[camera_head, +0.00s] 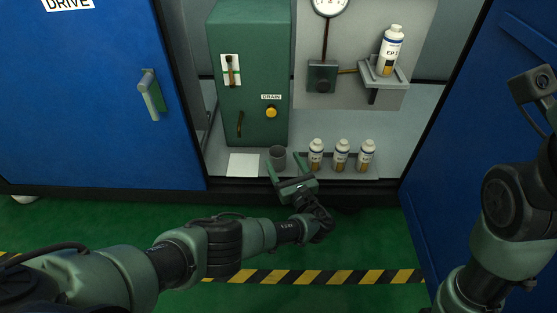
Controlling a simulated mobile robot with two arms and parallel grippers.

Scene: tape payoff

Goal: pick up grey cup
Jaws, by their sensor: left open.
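The grey cup (277,156) stands upright on the cabinet floor, below the green box and just right of a white sheet. My left gripper (284,168) is open at the cup's front. Its fingers point toward the cup, one at the cup's left side and one to its right. I cannot tell whether they touch it. The lower part of the cup is partly hidden by the gripper. My right arm comes in at the right edge, and its gripper is not clearly seen.
Three white bottles (341,155) stand right of the cup. The green box (250,60) with a yellow drain knob (271,112) is behind it. A white sheet (243,164) lies left. Another bottle (390,50) sits on a bracket (384,84). Blue doors (90,110) flank the opening.

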